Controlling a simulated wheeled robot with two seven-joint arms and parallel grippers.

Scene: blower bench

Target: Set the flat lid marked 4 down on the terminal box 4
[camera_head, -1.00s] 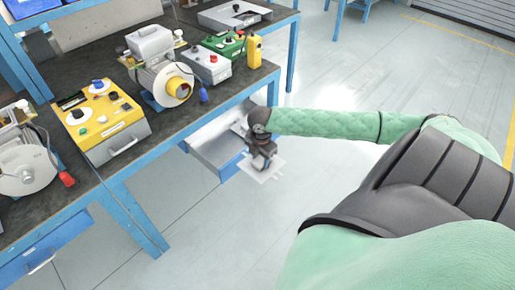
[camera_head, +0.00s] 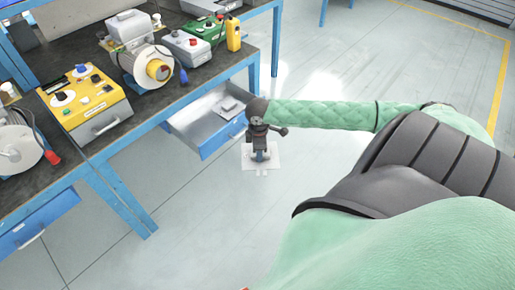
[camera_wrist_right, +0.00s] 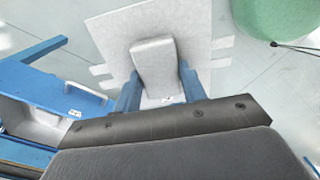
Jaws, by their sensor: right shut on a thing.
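The flat lid (camera_head: 249,158) is a pale grey square plate with a raised block and small tabs at its edges. My right gripper (camera_head: 259,152) is shut on its block and holds it in the air, in front of the open drawer and clear of the bench. In the wrist view the lid (camera_wrist_right: 112,38) lies beyond the blue fingers of my right gripper (camera_wrist_right: 160,85), which sit on either side of the block. No number is readable. A motor (camera_head: 140,68) on the bench has a grey terminal box (camera_head: 129,27) on top; I cannot tell its number. My left gripper is out of view.
The blue drawer (camera_head: 222,139) stands open under the bench (camera_head: 170,105), with a grey piece (camera_head: 231,108) inside. A yellow control box (camera_head: 88,107), a grey one (camera_head: 187,47) and another motor (camera_head: 20,148) stand on the bench. The floor to the right is open.

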